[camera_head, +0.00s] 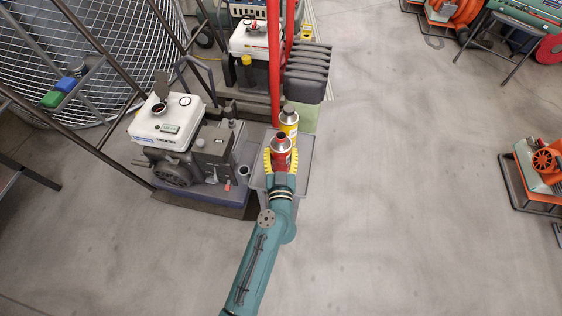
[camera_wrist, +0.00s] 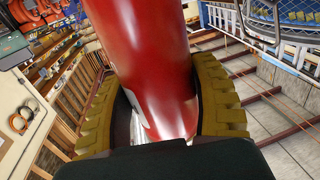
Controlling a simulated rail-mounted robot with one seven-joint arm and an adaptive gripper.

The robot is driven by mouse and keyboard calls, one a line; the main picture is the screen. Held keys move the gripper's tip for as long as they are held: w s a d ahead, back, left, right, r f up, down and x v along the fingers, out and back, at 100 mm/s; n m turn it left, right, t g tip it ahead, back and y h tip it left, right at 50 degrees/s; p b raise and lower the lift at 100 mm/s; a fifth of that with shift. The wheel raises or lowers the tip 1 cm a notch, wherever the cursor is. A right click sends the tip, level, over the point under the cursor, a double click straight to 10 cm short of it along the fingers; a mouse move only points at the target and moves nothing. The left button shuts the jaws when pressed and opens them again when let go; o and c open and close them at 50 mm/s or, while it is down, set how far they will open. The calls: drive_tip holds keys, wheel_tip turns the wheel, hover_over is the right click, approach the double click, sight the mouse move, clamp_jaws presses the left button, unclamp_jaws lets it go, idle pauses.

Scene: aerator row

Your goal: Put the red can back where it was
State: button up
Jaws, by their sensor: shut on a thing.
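The red can (camera_head: 281,157) is upright in my gripper (camera_head: 281,160), over a small grey stand or bin top beside the engine. In the wrist view the red can (camera_wrist: 155,60) fills the middle, with the yellow ribbed fingers (camera_wrist: 165,105) closed around both its sides. A yellow can (camera_head: 289,124) with a dark top stands just behind the red can. I cannot tell from these views whether the red can's base touches the surface under it.
A white-topped engine (camera_head: 165,122) stands close on the left. The grey stand top (camera_head: 303,160) shows right of the gripper. Red posts (camera_head: 274,65) and dark stacked weights (camera_head: 307,72) are behind. Open floor (camera_head: 420,200) lies to the right.

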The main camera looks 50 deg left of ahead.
wheel_tip(320, 180, down, 2)
drive_tip(key=shift+f, duration=0.1)
drive_tip(key=shift+f, duration=0.1)
drive_tip(key=o, duration=1.3)
drive_tip(key=shift+c, duration=0.2)
drive_tip(key=v, duration=1.2)
drive_tip(key=shift+r, duration=0.2)
